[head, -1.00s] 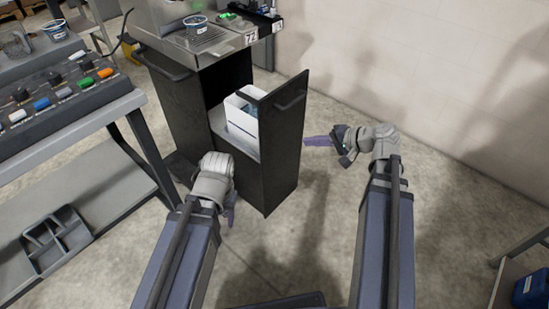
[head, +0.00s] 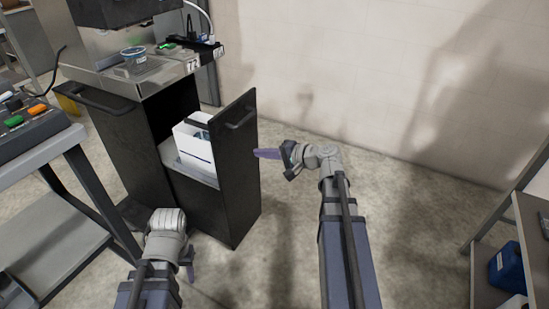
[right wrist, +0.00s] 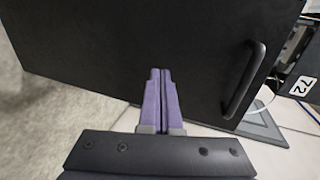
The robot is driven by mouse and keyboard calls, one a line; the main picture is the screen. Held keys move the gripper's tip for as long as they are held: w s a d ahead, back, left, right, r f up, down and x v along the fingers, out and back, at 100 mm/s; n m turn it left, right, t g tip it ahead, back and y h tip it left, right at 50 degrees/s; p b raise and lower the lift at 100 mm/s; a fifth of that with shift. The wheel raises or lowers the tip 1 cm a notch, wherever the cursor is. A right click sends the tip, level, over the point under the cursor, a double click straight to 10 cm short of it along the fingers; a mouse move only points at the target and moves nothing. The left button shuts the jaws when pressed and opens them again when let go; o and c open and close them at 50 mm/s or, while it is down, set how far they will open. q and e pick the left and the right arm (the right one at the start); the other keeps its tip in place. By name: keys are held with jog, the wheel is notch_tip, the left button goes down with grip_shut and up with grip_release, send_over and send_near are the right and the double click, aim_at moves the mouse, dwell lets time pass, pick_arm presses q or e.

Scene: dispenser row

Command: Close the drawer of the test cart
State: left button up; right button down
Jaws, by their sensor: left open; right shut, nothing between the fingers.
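The test cart's black drawer (head: 238,165) is pulled out, with a white box (head: 195,146) inside. Its black handle (head: 241,116) is near the top of the front panel and also shows in the right wrist view (right wrist: 243,82). My right gripper (head: 257,153) is shut and empty, its purple fingers pointing at the drawer front. In the right wrist view its fingertips (right wrist: 160,72) are in front of the panel, left of the handle; I cannot tell whether they touch. My left gripper (head: 190,272) is low, in front of the cart and left of the drawer; its fingers are partly hidden by the wrist.
The cart top holds a machine and a small blue-banded tub (head: 134,56). A grey workbench (head: 62,140) stands close on the left. A shelf with a blue container (head: 507,268) is at the right. Floor right of the drawer is clear.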

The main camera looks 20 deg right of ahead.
aim_at(238, 148)
jog(key=shift+r+x, duration=0.2)
jog(key=shift+x, duration=0.75)
jog(key=shift+r+x, duration=0.15)
jog(key=shift+x, duration=0.85)
jog(key=shift+r+x, duration=0.2)
jog(key=shift+x, duration=0.75)
jog(key=shift+w+a, duration=0.15)
jog(key=shift+w, duration=0.05)
jog(key=w+a, duration=0.5)
jog(key=w, duration=0.2)
jog(key=w+a, duration=0.6)
jog(key=w, duration=0.1)
jog(key=w+a, duration=0.6)
jog(key=w, duration=0.2)
jog(key=shift+r, duration=0.1)
